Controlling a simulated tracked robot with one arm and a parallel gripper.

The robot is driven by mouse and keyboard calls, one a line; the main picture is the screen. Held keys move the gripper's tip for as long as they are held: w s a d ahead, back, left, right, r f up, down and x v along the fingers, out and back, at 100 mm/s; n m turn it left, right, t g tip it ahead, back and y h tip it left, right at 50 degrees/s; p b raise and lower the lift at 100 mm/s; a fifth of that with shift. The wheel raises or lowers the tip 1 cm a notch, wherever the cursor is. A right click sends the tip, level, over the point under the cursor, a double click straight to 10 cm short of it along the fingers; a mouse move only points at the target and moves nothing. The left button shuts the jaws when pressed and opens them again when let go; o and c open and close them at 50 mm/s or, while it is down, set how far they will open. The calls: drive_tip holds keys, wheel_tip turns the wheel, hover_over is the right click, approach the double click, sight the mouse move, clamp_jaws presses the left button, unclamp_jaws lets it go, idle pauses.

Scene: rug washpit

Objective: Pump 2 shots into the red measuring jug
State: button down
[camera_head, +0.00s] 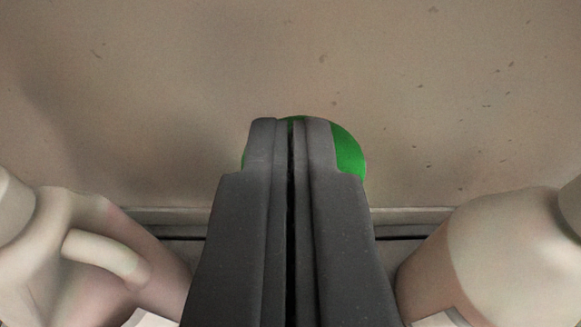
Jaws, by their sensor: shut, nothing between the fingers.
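My gripper (291,123) points away from me at the middle of the view. Its two dark grey fingers are closed together, with only a thin dark seam between them and nothing held. A bright green rounded thing (350,155) shows behind and beside the fingertips, mostly on their right. The fingers hide most of it, so I cannot tell whether it is the pump's top or whether they touch it. I cannot make out a red measuring jug.
A plain brownish surface (420,100) with small dark specks fills the background. A pale ledge (410,215) with a dark gap below runs across behind the fingers. Pale, pink-tinged rounded shapes fill both lower corners; I cannot tell what they are.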

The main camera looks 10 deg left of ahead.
wheel_tip(320, 180, up, 4)
drive_tip(key=shift+f+p, duration=0.1)
drive_tip(key=shift+p, duration=0.45)
drive_tip(key=shift+b+v, duration=0.9)
drive_tip(key=shift+v, duration=4.05)
drive_tip(key=s+d+r+m+h+b, duration=0.1)
drive_tip(key=s+d+r+b, duration=0.1)
drive_tip(key=s+d+r, duration=0.5)
drive_tip(key=s+d+r+m+h+b, duration=0.1)
drive_tip(key=s+d+r+h+b, duration=0.1)
drive_tip(key=s+d+r, duration=0.5)
drive_tip(key=s+r+b, duration=0.1)
drive_tip(key=s+r, duration=0.3)
drive_tip(key=s, duration=0.1)
drive_tip(key=shift+s+f, duration=0.1)
